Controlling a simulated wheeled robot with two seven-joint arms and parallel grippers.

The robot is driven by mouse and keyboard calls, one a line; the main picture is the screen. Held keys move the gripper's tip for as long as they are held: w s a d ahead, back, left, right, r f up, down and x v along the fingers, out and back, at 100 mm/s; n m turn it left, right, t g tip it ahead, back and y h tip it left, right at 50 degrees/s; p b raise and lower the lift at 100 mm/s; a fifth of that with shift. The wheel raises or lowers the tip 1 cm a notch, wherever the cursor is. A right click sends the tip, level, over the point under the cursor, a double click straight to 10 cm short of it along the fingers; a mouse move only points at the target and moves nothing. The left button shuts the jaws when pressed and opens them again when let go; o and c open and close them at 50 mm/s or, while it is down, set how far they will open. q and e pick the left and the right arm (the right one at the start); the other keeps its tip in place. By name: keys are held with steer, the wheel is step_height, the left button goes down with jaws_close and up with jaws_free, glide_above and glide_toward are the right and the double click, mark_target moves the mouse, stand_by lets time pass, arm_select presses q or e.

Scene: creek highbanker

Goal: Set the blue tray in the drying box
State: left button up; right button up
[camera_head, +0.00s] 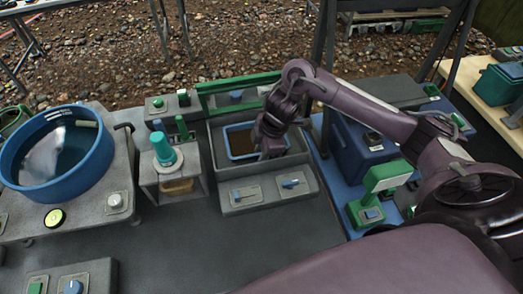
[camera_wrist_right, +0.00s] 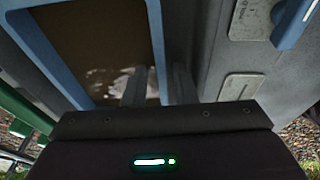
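The blue tray (camera_head: 228,143) holds brown material and sits inside the grey open-topped drying box (camera_head: 213,152). In the right wrist view the blue tray (camera_wrist_right: 157,45) shows its rim and wet brown contents. My right gripper (camera_head: 270,151) reaches down at the tray's right side. In the wrist view the right gripper (camera_wrist_right: 160,85) has its two fingers apart, one on each side of the tray's rim, with gaps visible. The arm hides part of the tray's right end. My left gripper is not in view.
Two switch panels (camera_head: 292,183) are on the box's front. A green bar (camera_head: 238,84) stands behind it. A blue round tub (camera_head: 60,150) and a teal-topped stand (camera_head: 164,150) are to the left. A blue case (camera_head: 358,145) and green device (camera_head: 372,200) are to the right.

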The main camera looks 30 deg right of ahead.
steer(key=p+v, duration=0.4)
steer(key=v, duration=0.8)
steer(key=shift+r, duration=0.15)
